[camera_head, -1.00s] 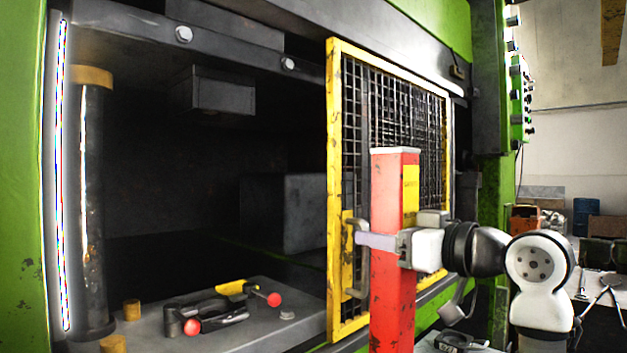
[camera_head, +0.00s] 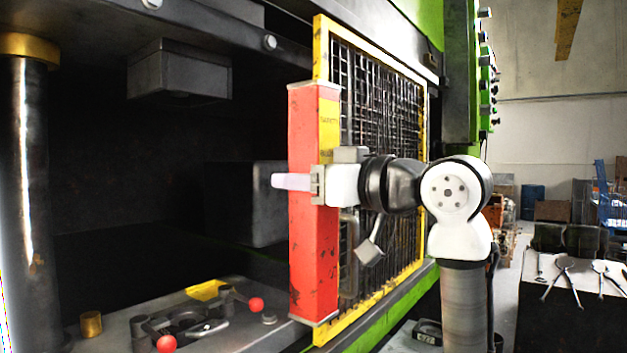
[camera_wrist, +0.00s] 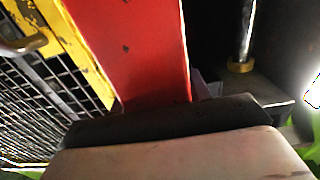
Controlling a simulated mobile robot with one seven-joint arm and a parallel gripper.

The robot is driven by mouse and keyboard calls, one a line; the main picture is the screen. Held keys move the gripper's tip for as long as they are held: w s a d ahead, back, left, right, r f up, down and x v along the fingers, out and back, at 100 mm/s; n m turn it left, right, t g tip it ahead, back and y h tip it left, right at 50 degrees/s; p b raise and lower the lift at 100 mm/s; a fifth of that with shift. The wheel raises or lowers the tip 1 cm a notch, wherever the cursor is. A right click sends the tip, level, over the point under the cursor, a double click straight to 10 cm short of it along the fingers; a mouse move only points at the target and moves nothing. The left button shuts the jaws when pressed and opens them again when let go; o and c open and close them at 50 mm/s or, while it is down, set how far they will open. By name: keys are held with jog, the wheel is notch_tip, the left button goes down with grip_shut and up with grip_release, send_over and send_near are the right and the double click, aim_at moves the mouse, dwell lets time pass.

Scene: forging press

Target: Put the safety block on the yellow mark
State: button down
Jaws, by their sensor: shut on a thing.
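The safety block (camera_head: 313,240) is a tall red upright post with a yellow label and pale end caps. My gripper (camera_head: 300,183) is shut around its middle and holds it upright, in front of the left edge of the mesh guard. The block's lower end is in view, and I cannot tell its exact height over the bed. In the wrist view the red block (camera_wrist: 140,45) fills the upper middle, and its ends are out of view. The yellow mark (camera_head: 205,290) is a patch on the grey press bed, left of the block and partly hidden by dark tooling.
The yellow-framed mesh guard (camera_head: 385,150) stands right behind the block. The press bed (camera_head: 255,335) carries black tooling with red knobs (camera_head: 256,304) and a brass peg (camera_head: 91,324). A dark column (camera_head: 25,190) stands at left. A block-shaped ram part (camera_head: 180,72) hangs overhead.

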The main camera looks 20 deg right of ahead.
jog(key=w+d+p+x, duration=0.1)
jog(key=p+x, duration=0.2)
jog(key=x, duration=0.7)
jog(key=w+d+f+p+x, duration=0.1)
jog(key=p+x, duration=0.1)
jog(key=x, duration=0.9)
jog(key=w+d+p+x, duration=0.1)
jog(key=d+p+x, duration=0.15)
jog(key=x, duration=0.75)
jog(key=shift+w+a+f+b, duration=0.25)
jog(key=shift+a+f+b, duration=0.1)
jog(key=shift+f, duration=0.55)
jog(key=shift+w+a+f+b, duration=0.3)
jog(key=shift+a+f, duration=0.1)
jog(key=shift+f, duration=0.45)
jog(key=shift+w+a+f+b, duration=0.2)
jog(key=shift+a+f+b, duration=0.15)
jog(key=shift+f, duration=0.55)
jog(key=shift+s+f, duration=0.1)
jog(key=shift+f, duration=0.2)
jog(key=c, duration=0.6)
grip_release()
jog(key=shift+s, duration=0.1)
jog(key=shift+f, duration=0.1)
